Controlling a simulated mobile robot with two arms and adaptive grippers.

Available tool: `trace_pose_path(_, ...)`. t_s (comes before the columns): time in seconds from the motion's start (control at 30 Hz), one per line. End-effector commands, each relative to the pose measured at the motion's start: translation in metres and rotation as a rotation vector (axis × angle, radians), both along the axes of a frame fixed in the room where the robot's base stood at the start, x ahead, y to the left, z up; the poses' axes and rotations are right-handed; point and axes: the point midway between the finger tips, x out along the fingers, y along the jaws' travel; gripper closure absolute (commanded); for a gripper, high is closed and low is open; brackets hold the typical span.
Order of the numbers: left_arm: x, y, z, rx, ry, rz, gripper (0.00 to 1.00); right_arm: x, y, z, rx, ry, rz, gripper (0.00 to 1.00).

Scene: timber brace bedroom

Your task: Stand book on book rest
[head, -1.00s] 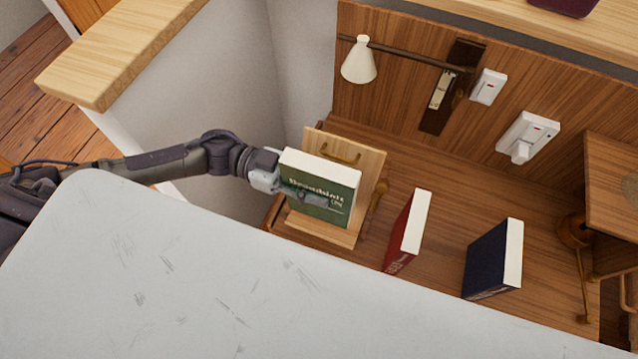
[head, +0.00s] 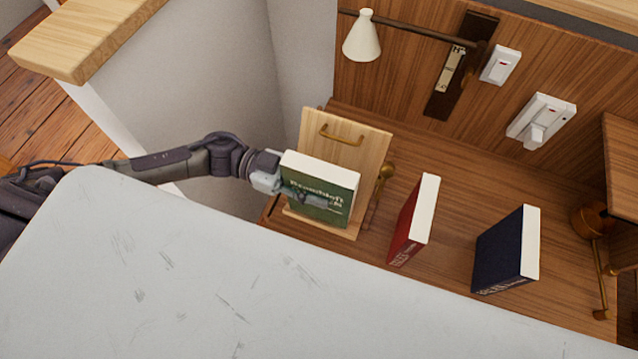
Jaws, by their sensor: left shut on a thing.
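A green book (head: 335,179) with white page edges stands upright, cover facing me, in front of the back board of the wooden book rest (head: 357,145). My left gripper (head: 300,195) is shut on the green book from its left side, with a finger across the cover. The rest's ledge (head: 320,223) shows just below the book. I cannot tell whether the book's lower edge touches the ledge. My right gripper is not in view.
A red book (head: 411,222) and a dark blue book (head: 503,252) stand upright to the right on the wooden surface. A white lamp (head: 362,38) hangs behind. A pale scratched surface (head: 220,270) fills the foreground. A brass fixture (head: 590,222) is at far right.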

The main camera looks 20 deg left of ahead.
Motion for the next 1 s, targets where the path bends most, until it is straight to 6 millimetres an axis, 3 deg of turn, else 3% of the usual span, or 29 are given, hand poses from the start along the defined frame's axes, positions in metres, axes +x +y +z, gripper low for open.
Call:
trace_pose_path(0.23,0.0,0.0,0.001,-0.002,-0.001,-0.001,1.0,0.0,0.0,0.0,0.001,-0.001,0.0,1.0)
trace_pose_path(0.27,0.0,0.0,0.001,-0.002,-0.001,-0.001,0.62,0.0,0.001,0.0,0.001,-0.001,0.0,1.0)
trace_pose_path(0.4,0.0,0.0,0.001,-0.002,-0.001,-0.001,0.39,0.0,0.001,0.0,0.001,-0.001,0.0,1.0)
trace_pose_path(0.77,0.0,0.0,0.003,0.001,-0.001,-0.001,0.38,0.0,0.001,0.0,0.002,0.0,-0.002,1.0)
trace_pose_path(1.0,0.0,0.001,0.041,0.001,-0.005,-0.003,0.38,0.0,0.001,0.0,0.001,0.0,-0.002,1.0)
